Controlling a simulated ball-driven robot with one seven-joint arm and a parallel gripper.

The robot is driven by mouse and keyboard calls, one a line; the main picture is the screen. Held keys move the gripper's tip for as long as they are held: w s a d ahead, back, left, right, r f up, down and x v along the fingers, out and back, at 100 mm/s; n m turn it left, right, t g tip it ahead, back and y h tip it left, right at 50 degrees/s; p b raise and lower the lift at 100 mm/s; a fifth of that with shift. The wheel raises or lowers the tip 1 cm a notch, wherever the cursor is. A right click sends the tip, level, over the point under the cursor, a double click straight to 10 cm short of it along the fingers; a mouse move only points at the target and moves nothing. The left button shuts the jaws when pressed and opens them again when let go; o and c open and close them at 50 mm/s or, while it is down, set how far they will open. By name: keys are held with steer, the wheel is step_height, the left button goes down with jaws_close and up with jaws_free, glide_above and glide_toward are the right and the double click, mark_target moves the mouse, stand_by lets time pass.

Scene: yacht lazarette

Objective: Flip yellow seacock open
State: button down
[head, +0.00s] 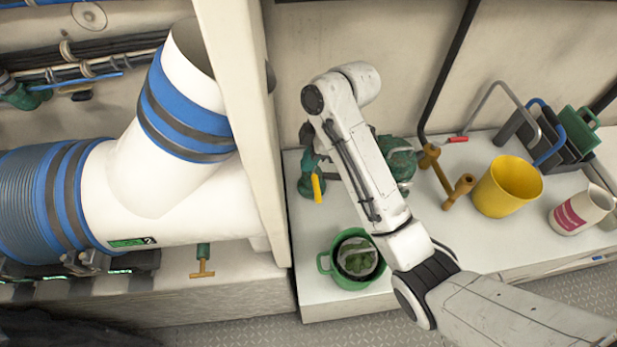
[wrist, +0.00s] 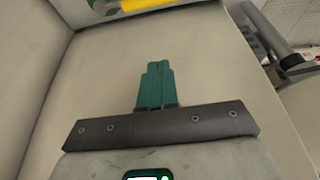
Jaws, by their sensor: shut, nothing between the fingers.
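The seacock (head: 306,183) has a dark green body and stands at the left end of the white bench in the head view. Its yellow lever (head: 317,188) hangs upright on the near side. My white arm reaches over the bench, with its bent end above and just right of the seacock. In the wrist view my gripper (wrist: 154,66) shows two teal fingers, shut together and empty, against a beige surface. A yellow piece (wrist: 147,4) is cut off at the top edge, beyond the fingertips and apart from them. I cannot tell whether it is the lever.
A beige post (head: 238,120) stands close left of the seacock, beside a large white pipe (head: 190,205). A green bucket (head: 325,263) sits in front. A green pump (head: 398,165) is partly behind my arm. A yellow bucket (head: 490,196) stands farther right.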

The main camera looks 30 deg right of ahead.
mark_target(315, 184)
step_height(315, 184, down, 10)
steer(key=p, duration=0.2)
steer(key=shift+d, duration=0.2)
stand_by(0.5)
